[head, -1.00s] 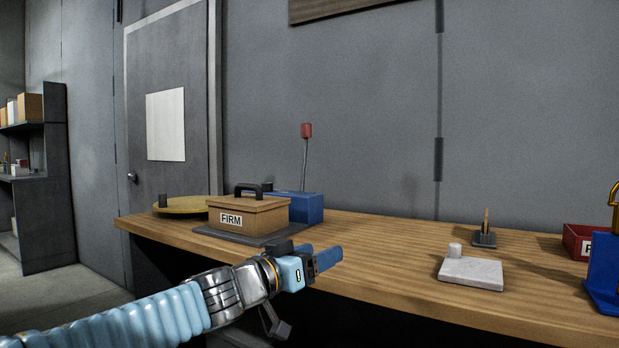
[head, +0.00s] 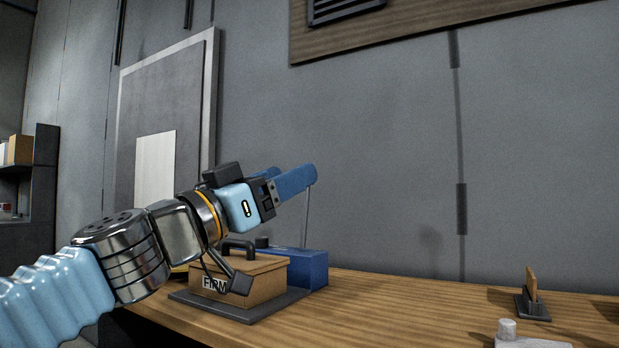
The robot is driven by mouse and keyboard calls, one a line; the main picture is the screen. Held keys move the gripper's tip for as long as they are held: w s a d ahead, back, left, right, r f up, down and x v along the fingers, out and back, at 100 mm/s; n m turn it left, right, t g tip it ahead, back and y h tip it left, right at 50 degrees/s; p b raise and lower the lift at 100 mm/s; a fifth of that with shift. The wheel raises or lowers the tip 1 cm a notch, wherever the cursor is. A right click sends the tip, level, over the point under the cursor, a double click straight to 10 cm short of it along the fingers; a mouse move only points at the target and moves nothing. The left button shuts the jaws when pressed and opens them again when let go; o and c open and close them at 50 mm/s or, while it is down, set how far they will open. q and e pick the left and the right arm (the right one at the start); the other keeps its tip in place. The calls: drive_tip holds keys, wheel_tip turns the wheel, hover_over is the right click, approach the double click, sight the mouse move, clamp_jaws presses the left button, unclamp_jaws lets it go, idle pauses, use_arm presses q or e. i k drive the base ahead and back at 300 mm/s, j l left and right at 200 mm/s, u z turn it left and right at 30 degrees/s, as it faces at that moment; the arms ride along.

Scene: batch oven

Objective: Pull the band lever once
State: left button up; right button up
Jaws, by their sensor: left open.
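The lever is a thin grey rod (head: 306,215) rising from a blue box (head: 314,269) at the back of the bench. Its red knob is hidden behind my gripper's fingers in the head view. My left gripper (head: 298,180) is open, with its blue fingers pointing right across the top of the rod. I cannot tell whether the fingers touch the lever or are only in front of it. My right gripper is out of view.
A cardboard box marked FIRM (head: 265,284) with a black handle sits on a dark mat (head: 215,304) in front of the blue box, under my left arm. A small stand (head: 531,303) and a pale block (head: 530,341) are at the right. The wooden bench (head: 400,305) between is clear.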

sight(304, 211)
drive_tip(key=i+j, duration=0.1)
drive_tip(key=i, duration=1.35)
